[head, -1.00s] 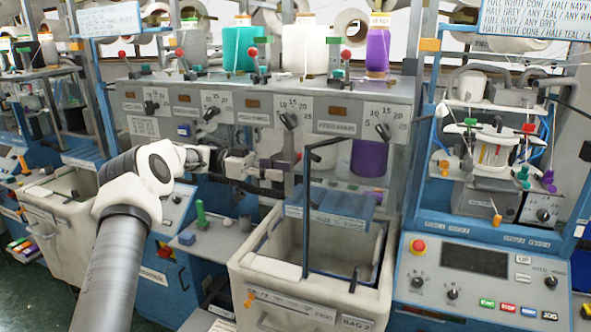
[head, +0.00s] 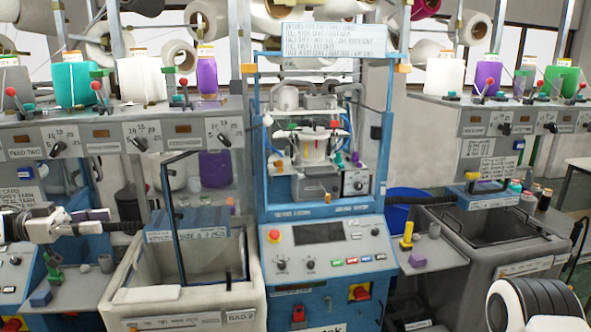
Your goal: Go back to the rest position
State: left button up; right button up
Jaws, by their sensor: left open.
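My left arm comes in at the left edge of the head view. Its gripper (head: 97,222) is open and holds nothing that I can see. It is in front of the left knitting machine, left of the cream bin (head: 133,287). The fingertips are small and dark against the machine, so their exact gap is hard to see. A white and black link of my right arm shows at the lower right; its gripper is out of view.
A blue-framed knitting machine (head: 322,262) with a control panel stands in the middle. A grey bin (head: 510,268) stands to the right. Yarn cones, including a purple cone (head: 207,75), stand on the shelves above. A small shelf left of the cream bin holds a green piece (head: 54,276).

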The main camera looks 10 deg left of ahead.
pick_arm(q)
jog(key=w+d+f+n+t+y+b, duration=0.15)
jog(key=d+f+n+b, duration=0.5)
jog(key=d+f, duration=1.15)
jog(key=d+f+n+t+y+b, duration=0.15)
jog(key=d+f+n+b, duration=0.5)
jog(key=d+f, duration=1.25)
jog(key=s+a+f+n+g+y+b, duration=0.15)
jog(key=s+f+y, duration=0.25)
jog(key=s+f, duration=0.45)
jog(key=s+a+f+n+y+b, duration=0.1)
jog(key=s+a+f+n+y, duration=0.3)
jog(key=f, duration=0.8)
jog(key=s+a+f+m+g+y, duration=0.2)
jog(key=s+a+g+y, duration=0.1)
jog(key=s, duration=0.8)
jog(key=s+a+f+m+g+y, duration=0.1)
jog(key=s+a+m+g+y, duration=0.1)
jog(key=s, duration=1)
jog(key=shift+a+f+g+y, duration=0.35)
jog(key=shift+a+g+y, duration=0.15)
jog(key=shift+a+g, duration=0.55)
jog(key=shift+w+d, duration=0.1)
jog(key=shift+d, duration=0.05)
